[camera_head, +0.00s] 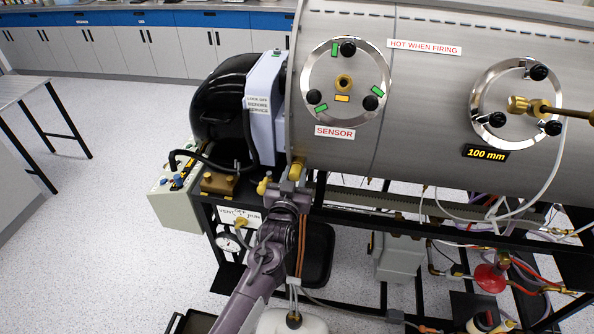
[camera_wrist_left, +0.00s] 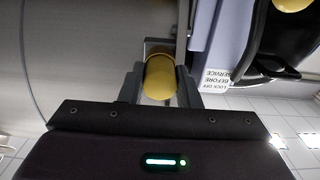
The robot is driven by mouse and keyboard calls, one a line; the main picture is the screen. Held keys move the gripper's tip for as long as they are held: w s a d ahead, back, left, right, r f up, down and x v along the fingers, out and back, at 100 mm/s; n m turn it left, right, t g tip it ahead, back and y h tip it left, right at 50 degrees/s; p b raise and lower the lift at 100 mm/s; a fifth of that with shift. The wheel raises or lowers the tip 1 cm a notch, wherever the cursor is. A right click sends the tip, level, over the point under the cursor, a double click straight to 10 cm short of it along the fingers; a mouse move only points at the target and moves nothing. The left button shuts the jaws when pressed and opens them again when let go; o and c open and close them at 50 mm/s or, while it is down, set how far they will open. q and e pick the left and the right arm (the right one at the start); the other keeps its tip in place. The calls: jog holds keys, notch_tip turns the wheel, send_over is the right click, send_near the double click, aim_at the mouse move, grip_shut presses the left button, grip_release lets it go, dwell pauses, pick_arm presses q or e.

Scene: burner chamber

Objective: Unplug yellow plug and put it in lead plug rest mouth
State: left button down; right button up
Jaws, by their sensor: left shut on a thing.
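The yellow plug (camera_head: 297,168) is at the lower left end of the large steel cylinder. In the left wrist view the yellow plug (camera_wrist_left: 161,77) sits between the two grey fingers, in front of a grey metal fitting. My left gripper (camera_head: 293,184) is shut on it, reaching up from below. Whether the plug is still seated in its socket is hidden. I cannot pick out the lead plug rest mouth with certainty; a brass block (camera_head: 219,183) with a black cable at it lies left of the gripper. My right gripper is not in view.
The steel cylinder (camera_head: 430,120) with flanges fills the upper right. A small yellow fitting (camera_head: 264,186) is close left of my gripper. A pale control box (camera_head: 174,203), a gauge (camera_head: 229,242) and a black frame surround the arm. Open floor lies left.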

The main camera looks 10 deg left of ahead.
aim_at(294, 177)
pick_arm(q)
jog(key=shift+s, duration=0.2)
jog(key=shift+s+p, duration=0.35)
jog(key=shift+s, duration=0.1)
jog(key=c, duration=1.8)
grip_release()
grip_shut()
jog(key=shift+s+r+p, duration=0.1)
jog(key=shift+s+p, duration=0.85)
jog(key=shift+s, duration=0.15)
jog(key=shift+s+p, duration=0.4)
jog(key=shift+s, duration=0.45)
